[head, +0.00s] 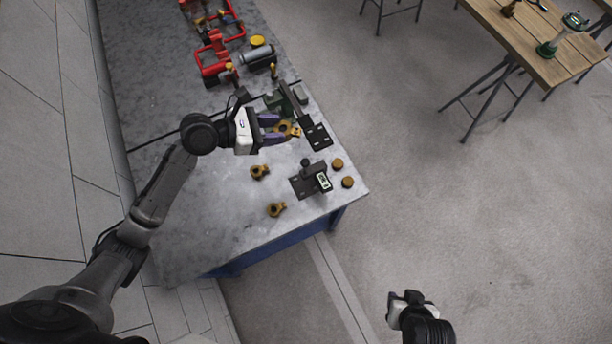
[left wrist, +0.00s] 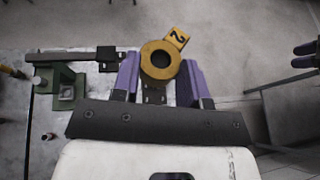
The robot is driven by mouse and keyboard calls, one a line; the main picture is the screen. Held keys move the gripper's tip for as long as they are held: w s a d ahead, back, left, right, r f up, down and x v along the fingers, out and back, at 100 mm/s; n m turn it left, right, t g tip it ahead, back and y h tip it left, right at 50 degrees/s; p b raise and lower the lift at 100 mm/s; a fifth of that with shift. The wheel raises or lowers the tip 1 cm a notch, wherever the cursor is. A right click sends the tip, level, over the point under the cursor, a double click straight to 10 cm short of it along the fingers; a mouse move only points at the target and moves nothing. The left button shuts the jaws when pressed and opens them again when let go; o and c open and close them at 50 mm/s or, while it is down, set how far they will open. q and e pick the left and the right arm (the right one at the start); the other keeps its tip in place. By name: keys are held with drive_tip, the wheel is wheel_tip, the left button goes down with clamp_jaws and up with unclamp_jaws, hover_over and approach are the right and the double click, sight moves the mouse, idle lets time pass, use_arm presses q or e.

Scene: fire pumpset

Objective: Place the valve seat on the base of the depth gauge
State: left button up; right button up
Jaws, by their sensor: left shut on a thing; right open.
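My left gripper (head: 279,130) is shut on a brass, ring-shaped valve seat (head: 288,131). In the left wrist view the ring (left wrist: 148,69) sits between the purple fingers (left wrist: 160,80) with its hole facing the camera and a tag marked 2 beside it. A dark flat base with a small display, which looks like the depth gauge (head: 303,184), is on the grey table below the held ring in the head view. A black plate with holes (head: 319,138) is just right of the ring. My right gripper (head: 406,298) is open and empty, over the floor off the table.
Two more brass pieces (head: 259,172) (head: 277,209) lie left of the dark base, and two round brass pieces (head: 338,164) (head: 348,182) lie right of it. A green fixture with a bar (left wrist: 67,88) stands close to the left gripper. Red equipment (head: 213,62) is at the far end.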

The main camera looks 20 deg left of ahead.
use_arm(q)
drive_tip(key=b, duration=1.9)
hover_over(298, 185)
drive_tip(key=w+a, duration=0.3)
drive_tip(key=a, duration=0.2)
wheel_tip(298, 185, down, 28)
drive_tip(key=shift+s+a+f, duration=0.1)
drive_tip(key=shift+a+f, duration=0.05)
drive_tip(key=shift+f, duration=0.05)
drive_tip(key=shift+m+g+h, duration=0.5)
drive_tip(key=shift+m, duration=0.1)
drive_tip(key=s+d, duration=0.2)
drive_tip(key=d, duration=0.1)
drive_tip(key=s+d, duration=0.1)
drive_tip(key=d, duration=0.1)
drive_tip(key=shift+d+r, duration=0.25)
drive_tip(key=shift+r, duration=0.05)
drive_tip(key=shift+f+b, duration=0.4)
drive_tip(key=shift+f, duration=1.15)
drive_tip(key=shift+f, duration=0.1)
drive_tip(key=o, duration=1.2)
